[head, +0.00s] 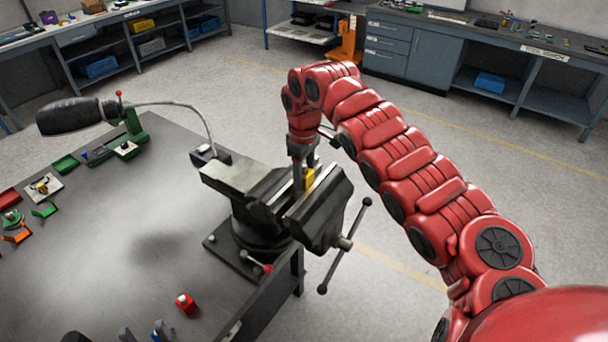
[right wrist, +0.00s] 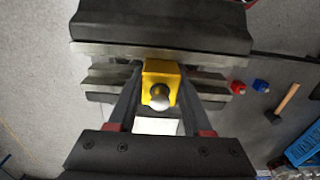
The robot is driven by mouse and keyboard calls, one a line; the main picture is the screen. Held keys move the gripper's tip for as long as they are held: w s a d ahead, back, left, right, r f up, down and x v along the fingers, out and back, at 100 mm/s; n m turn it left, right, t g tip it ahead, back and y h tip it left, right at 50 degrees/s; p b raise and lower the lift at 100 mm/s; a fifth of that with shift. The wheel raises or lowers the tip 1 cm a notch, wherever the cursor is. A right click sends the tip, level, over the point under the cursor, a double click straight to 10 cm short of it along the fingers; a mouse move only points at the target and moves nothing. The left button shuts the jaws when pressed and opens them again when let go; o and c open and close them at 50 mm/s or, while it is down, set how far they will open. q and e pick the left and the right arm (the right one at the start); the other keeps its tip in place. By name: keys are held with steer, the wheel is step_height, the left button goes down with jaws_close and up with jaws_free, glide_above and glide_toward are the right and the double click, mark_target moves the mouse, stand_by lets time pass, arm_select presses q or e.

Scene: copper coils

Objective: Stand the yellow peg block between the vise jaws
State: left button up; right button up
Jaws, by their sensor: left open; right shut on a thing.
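The yellow peg block (head: 309,179) is upright between the dark vise jaws (head: 325,207), near their top. In the right wrist view the yellow block (right wrist: 161,82) shows its pale round peg toward the camera, with the grey jaw edges (right wrist: 105,52) on either side of the gap. My right gripper (head: 303,181) points down into the gap, its two fingers shut on the block. The block's lower end is hidden, so I cannot tell whether it rests on anything or touches the jaws.
A red block (head: 186,304) lies on the grey table (head: 110,265) near its front edge. The vise handle (head: 344,245) sticks out past the table edge. A black lamp (head: 70,117) stands at the back left. A hammer (right wrist: 285,104) shows in the right wrist view.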

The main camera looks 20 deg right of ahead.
steer(key=shift+f, duration=0.1)
stand_by(0.3)
steer(key=shift+f+b, duration=0.2)
steer(key=shift+b, duration=0.35)
steer(key=shift+f+b, duration=0.25)
steer(key=shift+b, duration=0.25)
steer(key=shift+f+b, duration=0.25)
steer(key=shift+b, duration=0.6)
stand_by(0.5)
steer(key=o, duration=1.3)
steer(key=shift+o, duration=0.2)
